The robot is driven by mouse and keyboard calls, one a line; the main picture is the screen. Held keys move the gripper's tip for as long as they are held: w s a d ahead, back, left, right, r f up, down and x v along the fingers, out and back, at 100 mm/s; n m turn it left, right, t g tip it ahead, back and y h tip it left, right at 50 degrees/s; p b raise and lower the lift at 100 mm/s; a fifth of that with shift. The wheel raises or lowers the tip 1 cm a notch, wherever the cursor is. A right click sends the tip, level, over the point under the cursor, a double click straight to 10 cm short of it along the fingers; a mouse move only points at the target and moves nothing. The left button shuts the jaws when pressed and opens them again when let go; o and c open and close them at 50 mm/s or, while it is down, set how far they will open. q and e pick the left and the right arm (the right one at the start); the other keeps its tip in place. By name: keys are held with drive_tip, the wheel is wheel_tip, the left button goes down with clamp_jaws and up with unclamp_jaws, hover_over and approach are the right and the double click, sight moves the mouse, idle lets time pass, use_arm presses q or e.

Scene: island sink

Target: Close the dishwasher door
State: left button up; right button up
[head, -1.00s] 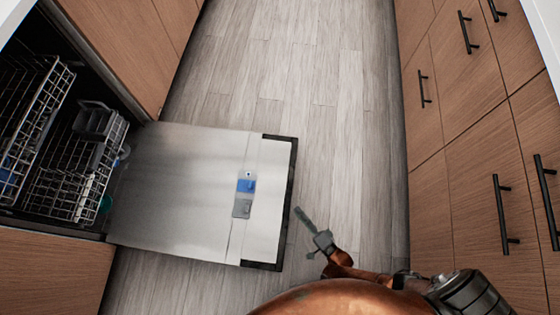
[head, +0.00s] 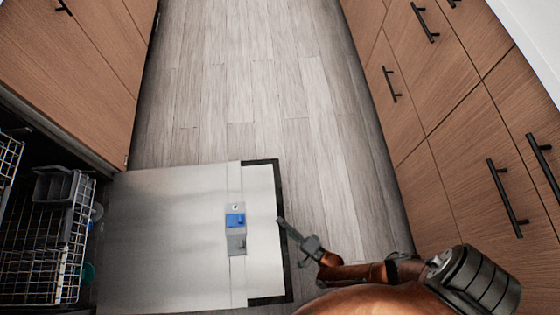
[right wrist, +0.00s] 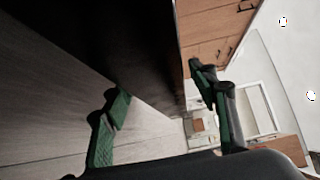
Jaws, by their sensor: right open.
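The dishwasher door (head: 165,225) is folded down flat and open, its pale metal inner face up, with a blue and grey dispenser and a dark outer rim. My right gripper (head: 285,226) is open, right beside the door's outer edge in the head view. In the right wrist view a large dark panel, likely the door (right wrist: 130,45), reaches between the two green fingers of the gripper (right wrist: 160,82). I cannot tell whether the fingers touch it. My left gripper is not in view.
The dishwasher racks (head: 45,245) show inside the opening at left. Wooden drawers (head: 465,165) with black handles stand at right, wooden cabinets (head: 75,75) at upper left. The grey plank floor (head: 250,80) beyond the door is clear.

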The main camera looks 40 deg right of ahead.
drive_tip(key=shift+a, duration=0.1)
drive_tip(key=shift+c, duration=0.2)
drive_tip(key=c, duration=0.3)
clamp_jaws()
